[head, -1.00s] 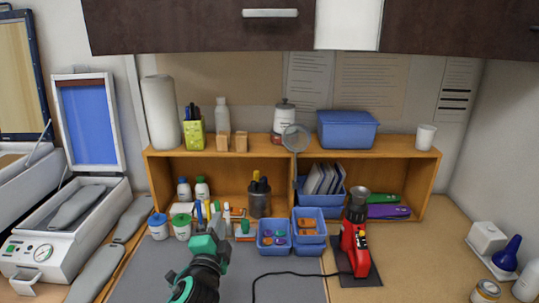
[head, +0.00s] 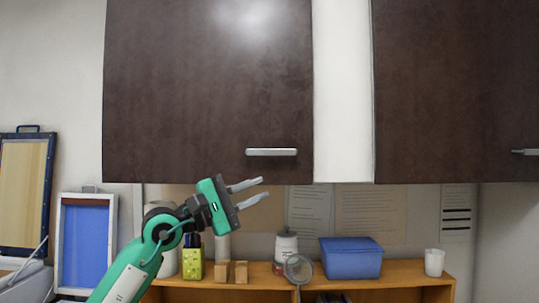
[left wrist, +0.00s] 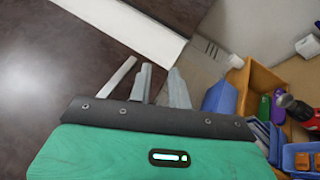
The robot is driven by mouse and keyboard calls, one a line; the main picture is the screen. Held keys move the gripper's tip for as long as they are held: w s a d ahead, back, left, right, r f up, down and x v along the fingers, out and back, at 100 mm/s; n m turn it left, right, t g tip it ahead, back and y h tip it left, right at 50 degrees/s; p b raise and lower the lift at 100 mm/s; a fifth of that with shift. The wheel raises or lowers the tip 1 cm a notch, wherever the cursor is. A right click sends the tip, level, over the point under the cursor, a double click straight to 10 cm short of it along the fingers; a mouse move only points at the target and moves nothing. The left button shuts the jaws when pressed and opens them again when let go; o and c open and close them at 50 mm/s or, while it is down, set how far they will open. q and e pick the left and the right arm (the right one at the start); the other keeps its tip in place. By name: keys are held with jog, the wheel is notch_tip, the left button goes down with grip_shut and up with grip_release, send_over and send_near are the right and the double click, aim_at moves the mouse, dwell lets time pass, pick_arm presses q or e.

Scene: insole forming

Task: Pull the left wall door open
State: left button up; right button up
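The left wall door (head: 208,80) is a dark brown cabinet front and looks shut. Its silver bar handle (head: 271,152) is near the lower right corner. My left gripper (head: 262,190) is open and empty, its two grey fingers pointing right, below the handle in the picture. In the left wrist view the gripper fingers (left wrist: 158,85) show side by side with a gap. The handle (left wrist: 118,77) lies just left of them, apart from the fingers as far as I can tell. My right gripper is not in view.
A second dark door (head: 455,90) hangs to the right, past a white panel (head: 342,90). Below stands a wooden shelf (head: 400,276) with a blue box (head: 350,258), a white cup (head: 434,262), a magnifier (head: 298,269) and bottles. A blue-screened frame (head: 85,245) stands left.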

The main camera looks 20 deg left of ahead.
aim_at(267, 153)
pick_arm(q)
jog(key=w+a+r+m+t+y, duration=0.1)
jog(key=a+r+t+y, duration=0.1)
jog(key=a+r+y, duration=0.45)
jog(key=shift+h, duration=0.35)
jog(key=p+x, duration=0.2)
jog(key=x, duration=0.2)
jog(key=p+x, duration=0.3)
jog(key=x, duration=0.1)
jog(key=p+x, duration=0.2)
jog(key=x, duration=0.2)
jog(key=shift+w+a+r, duration=0.15)
jog(key=shift+w+a, duration=0.1)
jog(key=shift+a, duration=0.05)
jog(key=shift+w+d+p, duration=0.3)
jog(key=shift+w+p, duration=0.1)
jog(key=shift+w, duration=0.2)
grip_shut()
